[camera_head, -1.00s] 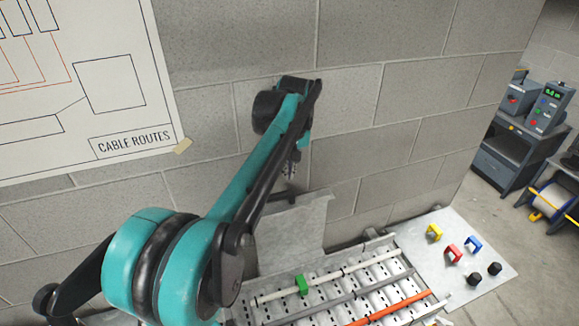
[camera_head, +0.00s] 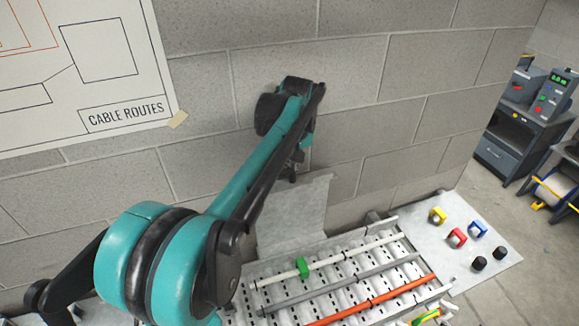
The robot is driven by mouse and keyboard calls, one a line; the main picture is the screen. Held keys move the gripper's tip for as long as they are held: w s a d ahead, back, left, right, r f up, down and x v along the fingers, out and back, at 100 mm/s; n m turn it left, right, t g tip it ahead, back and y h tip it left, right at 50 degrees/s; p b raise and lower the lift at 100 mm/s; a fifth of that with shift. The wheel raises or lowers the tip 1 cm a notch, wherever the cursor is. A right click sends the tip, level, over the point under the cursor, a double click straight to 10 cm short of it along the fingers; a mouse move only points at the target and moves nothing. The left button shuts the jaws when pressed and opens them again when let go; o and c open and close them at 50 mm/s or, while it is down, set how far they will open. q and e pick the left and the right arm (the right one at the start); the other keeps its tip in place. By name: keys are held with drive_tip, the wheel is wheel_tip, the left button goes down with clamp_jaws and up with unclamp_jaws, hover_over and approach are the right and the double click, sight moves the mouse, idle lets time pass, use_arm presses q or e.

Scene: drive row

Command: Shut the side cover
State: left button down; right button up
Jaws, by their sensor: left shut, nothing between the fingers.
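The side cover (camera_head: 298,218) looks like the grey metal plate standing up along the wall side of the perforated cable tray (camera_head: 340,284). It is raised, not lying over the tray. A white cable with a green clip (camera_head: 303,268), a grey cable and an orange cable (camera_head: 372,301) lie in the tray. My left gripper (camera_head: 292,172) points down in front of the wall, by the cover's top edge. It is shut and empty; its fingers are small and partly hidden by my arm. I cannot tell whether it touches the cover.
Loose yellow, red and blue clips (camera_head: 457,237) and two black knobs (camera_head: 480,263) lie on the panel right of the tray. The block wall is close behind my arm. A cabinet (camera_head: 512,140) and a cable reel (camera_head: 555,190) stand at far right.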

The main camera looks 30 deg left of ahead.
sight(297, 185)
use_arm(q)
drive_tip(key=shift+s+d, duration=1.55)
drive_tip(key=shift+d, duration=0.25)
drive_tip(key=shift+s+d, duration=1.95)
drive_tip(key=shift+d, duration=0.35)
wheel_tip(297, 185, up, 8)
drive_tip(key=p, duration=0.6)
